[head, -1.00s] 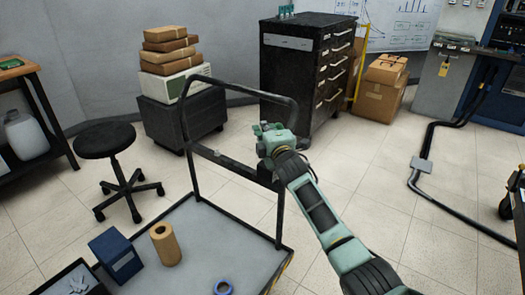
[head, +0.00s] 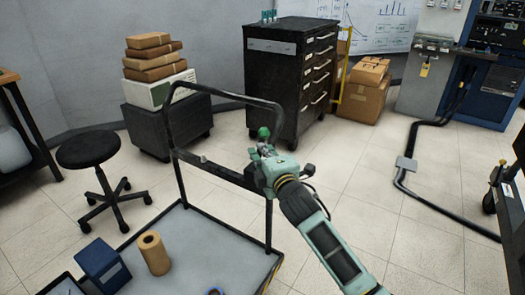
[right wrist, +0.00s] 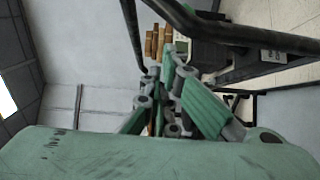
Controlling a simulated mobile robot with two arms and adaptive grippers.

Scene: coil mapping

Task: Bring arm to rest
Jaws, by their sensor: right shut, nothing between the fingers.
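My right arm comes in from the lower right of the head view. Its green gripper (head: 264,140) is in front of the black handle frame of the cart (head: 222,172), near the frame's right side. The right gripper's fingers (right wrist: 167,75) are drawn together in the right wrist view, with nothing seen between them. The black handle bar also shows close by in the right wrist view (right wrist: 240,38). I cannot tell whether the gripper touches the frame. My left gripper is not in view.
The cart carries a blue box (head: 103,265) and a tan roll (head: 154,253). A black stool (head: 88,150) stands at the left. A dark drawer cabinet (head: 285,85) and cardboard boxes (head: 360,95) stand behind. A black cable (head: 445,208) runs over the open floor at right.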

